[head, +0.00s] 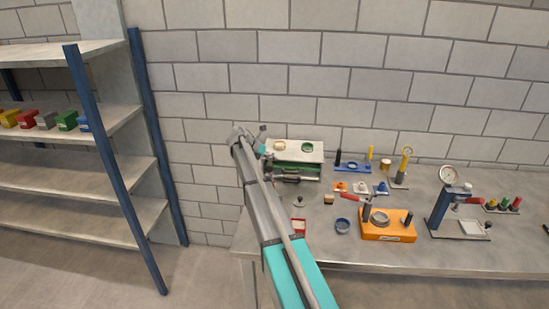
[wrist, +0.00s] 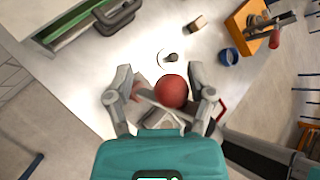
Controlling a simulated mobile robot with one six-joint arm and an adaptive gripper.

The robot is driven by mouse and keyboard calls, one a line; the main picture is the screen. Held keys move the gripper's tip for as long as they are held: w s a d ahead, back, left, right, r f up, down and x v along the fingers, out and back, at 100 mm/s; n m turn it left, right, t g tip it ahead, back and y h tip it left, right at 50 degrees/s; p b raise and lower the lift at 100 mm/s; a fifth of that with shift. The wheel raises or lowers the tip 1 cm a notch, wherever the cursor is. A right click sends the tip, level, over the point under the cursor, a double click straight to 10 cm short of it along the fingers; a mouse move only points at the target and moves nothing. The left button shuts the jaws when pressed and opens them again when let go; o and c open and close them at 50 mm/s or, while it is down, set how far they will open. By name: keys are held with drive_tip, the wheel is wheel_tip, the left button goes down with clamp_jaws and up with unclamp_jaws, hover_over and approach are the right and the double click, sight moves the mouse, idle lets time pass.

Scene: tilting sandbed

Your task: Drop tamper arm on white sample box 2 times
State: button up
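In the wrist view a red ball knob (wrist: 172,90) sits between the two fingers of my gripper (wrist: 162,88), nearer the right finger. The fingers are spread, with a visible gap on the left. A pale bar, seemingly the tamper arm (wrist: 147,95), runs beside the knob. Grey-white surfaces lie under it; I cannot tell whether they are the white sample box. A red frame edge (wrist: 222,108) shows right of the right finger.
A wooden block (head: 328,199), a blue ring (head: 343,225) and an orange fixture (head: 388,232) stand to the right on the bench. A gauge press (head: 447,205) stands farther right.

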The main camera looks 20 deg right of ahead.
drive_tip(key=shift+s+r, duration=0.1)
drive_tip(key=shift+d, duration=0.1)
drive_tip(key=c, duration=0.4)
drive_tip(key=shift+w+d+r+t, duration=0.2)
drive_tip(key=shift+d+r+t, duration=0.15)
drive_tip(key=shift+d, duration=0.15)
drive_tip(key=c, duration=0.5)
drive_tip(key=w+d+t, duration=0.1)
drive_tip(key=d, duration=0.1)
drive_tip(key=w+d+r+m+t+h+b, duration=0.1)
drive_tip(key=d+t, duration=0.1)
drive_tip(key=d, duration=0.1)
drive_tip(key=w+d+m+t, duration=0.1)
drive_tip(key=d+t, duration=0.1)
drive_tip(key=d, duration=0.1)
drive_tip(key=shift+w+r, duration=0.15)
clamp_jaws()
drive_tip(key=d+r+t+y+b, duration=0.45)
drive_tip(key=t+y+b, duration=0.2)
drive_tip(key=t, duration=0.65)
drive_tip(key=s+a+f+n+g+y+b, duration=0.2)
drive_tip(key=s+a+f+y, duration=0.1)
drive_tip(key=s+y, duration=0.5)
drive_tip(key=s+a+f+n+g+y+b, duration=0.2)
drive_tip(key=s+a+f+n+y, duration=0.1)
drive_tip(key=s+y, duration=0.6)
drive_tip(key=s, duration=0.2)
drive_tip(key=shift+s+f+g, duration=0.25)
drive_tip(key=shift+s+g, duration=0.05)
drive_tip(key=shift+g, duration=0.05)
